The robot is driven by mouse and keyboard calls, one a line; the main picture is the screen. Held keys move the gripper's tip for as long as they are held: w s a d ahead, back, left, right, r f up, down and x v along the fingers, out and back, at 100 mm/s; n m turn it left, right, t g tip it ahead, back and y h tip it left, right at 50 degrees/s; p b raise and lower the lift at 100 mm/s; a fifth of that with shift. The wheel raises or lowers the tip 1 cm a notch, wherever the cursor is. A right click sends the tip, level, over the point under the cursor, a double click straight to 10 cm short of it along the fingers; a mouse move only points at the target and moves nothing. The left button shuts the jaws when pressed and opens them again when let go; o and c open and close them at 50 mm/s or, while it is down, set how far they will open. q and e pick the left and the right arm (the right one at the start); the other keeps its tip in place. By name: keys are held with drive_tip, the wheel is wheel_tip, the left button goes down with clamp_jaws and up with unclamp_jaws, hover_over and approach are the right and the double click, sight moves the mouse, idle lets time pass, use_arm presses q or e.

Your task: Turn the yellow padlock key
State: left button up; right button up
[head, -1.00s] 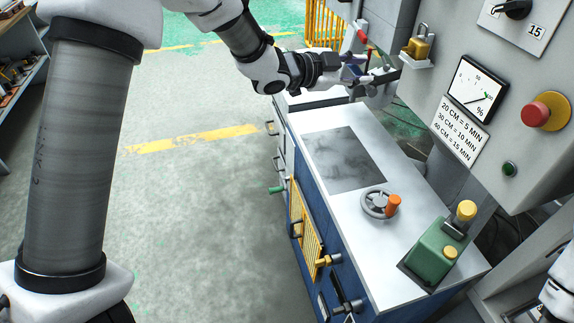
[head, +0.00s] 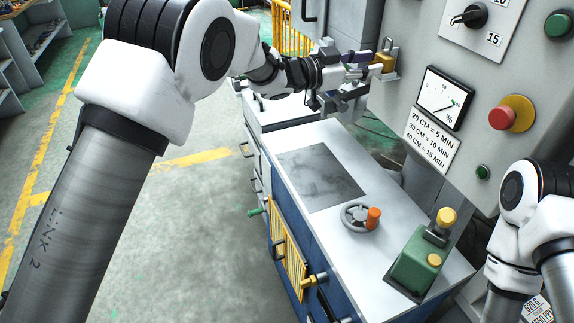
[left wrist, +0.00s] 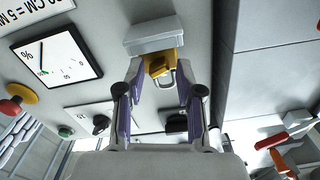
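The yellow padlock (head: 386,62) sits on a small white shelf (head: 390,76) on the grey machine panel, its shackle upward. My left gripper (head: 372,64) is at the padlock, reaching it from the left. In the left wrist view, my left gripper (left wrist: 159,76) is open, with its two purple-padded fingers on either side of the padlock (left wrist: 157,64). I see no clear contact between the fingers and the padlock. I cannot make out a key. My right arm shows at the right edge, but its gripper is out of view.
The panel carries a percent gauge (head: 443,97), a red button (head: 502,117) and a black selector knob (head: 470,15). Below is a bench (head: 330,222) with a handwheel (head: 360,217) and a green device (head: 418,262). The floor at left is open.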

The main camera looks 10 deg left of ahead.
use_arm(q)
drive_tip(key=shift+r+n+p, duration=0.7)
drive_tip(key=shift+n, duration=0.5)
drive_tip(key=shift+s+a+f+n+b, duration=0.4)
drive_tip(key=shift+a+f+b, duration=0.2)
drive_tip(key=shift+b, duration=0.2)
drive_tip(key=b+v, duration=0.2)
drive_tip(key=v, duration=0.4)
drive_tip(key=s+a+f+n+y+p, duration=0.1)
drive_tip(key=s+a+f+n+y, duration=0.1)
drive_tip(key=f, duration=0.6)
drive_tip(key=s+a+f+n+y, duration=0.2)
drive_tip(key=a+f+y, duration=0.1)
drive_tip(key=f, duration=0.5)
drive_tip(key=s+a+f+n+y+p, duration=0.1)
drive_tip(key=s+a+f+n+y, duration=0.1)
drive_tip(key=f, duration=0.7)
drive_tip(key=shift+a+n+y+p, duration=0.3)
drive_tip(key=shift+a+n, duration=0.3)
drive_tip(key=shift+a, duration=0.05)
use_arm(e)
wheel_tip(320, 180, up, 2)
drive_tip(key=shift+r, duration=0.2)
use_arm(q)
drive_tip(key=shift+s, duration=0.15)
